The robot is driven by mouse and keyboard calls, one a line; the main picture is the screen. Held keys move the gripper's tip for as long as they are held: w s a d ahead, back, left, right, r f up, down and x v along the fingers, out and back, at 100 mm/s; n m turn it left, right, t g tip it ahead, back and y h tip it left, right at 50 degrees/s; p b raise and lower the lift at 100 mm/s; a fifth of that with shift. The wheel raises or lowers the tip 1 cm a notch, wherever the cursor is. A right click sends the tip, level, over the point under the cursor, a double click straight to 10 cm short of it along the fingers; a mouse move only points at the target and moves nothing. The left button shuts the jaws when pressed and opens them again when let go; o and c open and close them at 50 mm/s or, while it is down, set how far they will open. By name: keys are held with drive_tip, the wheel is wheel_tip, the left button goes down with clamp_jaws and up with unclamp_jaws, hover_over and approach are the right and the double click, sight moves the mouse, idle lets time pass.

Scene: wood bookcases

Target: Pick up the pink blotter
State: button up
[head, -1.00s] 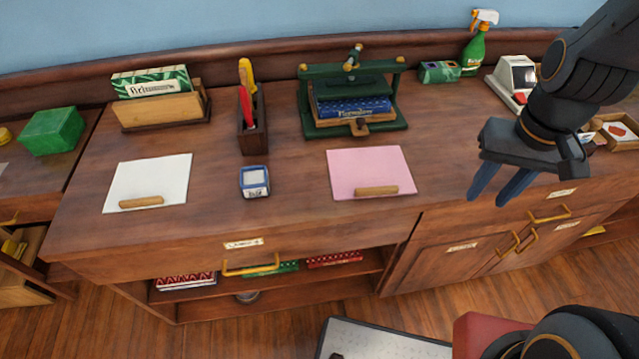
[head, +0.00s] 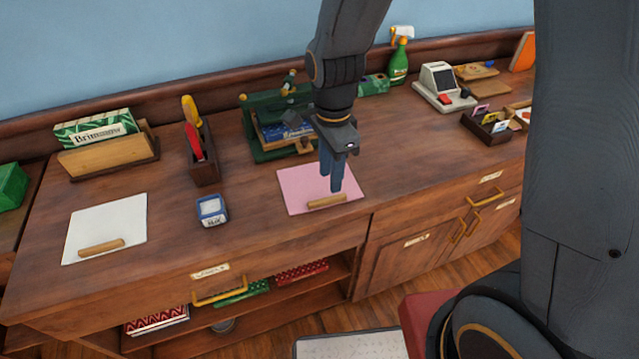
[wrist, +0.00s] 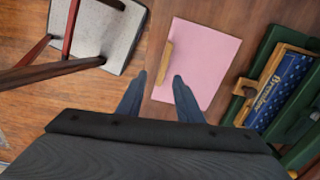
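The pink blotter (head: 295,188) is a flat pink sheet with a wooden bar handle (head: 327,201) along its front edge. It lies on the wooden counter (head: 250,235) in front of the green press. My gripper (head: 336,190) points down above the blotter's right part, fingers apart and empty. In the wrist view the blotter (wrist: 205,60) lies beyond my open fingers (wrist: 160,78), with the handle (wrist: 164,62) at its left side, between the fingertip directions. I cannot tell the exact height of the fingertips above the sheet.
The green press (head: 262,150) with a blue book stands just behind the blotter. A white sheet with a similar handle (head: 105,225) lies at left. A blue-white box (head: 212,210) stands between them. A card tray (head: 487,127) sits at right. A stool (wrist: 95,35) shows below the counter.

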sight(323, 200)
drive_tip(key=shift+w+a+f+m, duration=0.15)
drive_tip(key=shift+a+f+m, duration=0.1)
drive_tip(key=shift+a+m, duration=0.35)
drive_tip(key=shift+f, duration=0.25)
drive_tip(key=shift+w+a+f+p, duration=0.1)
drive_tip(key=shift+f+p, duration=0.5)
drive_tip(key=shift+f, duration=1.25)
drive_tip(key=shift+w+a+f+p, duration=0.1)
drive_tip(key=shift+f+p, duration=0.5)
drive_tip(key=shift+f, duration=1.2)
clamp_jaws()
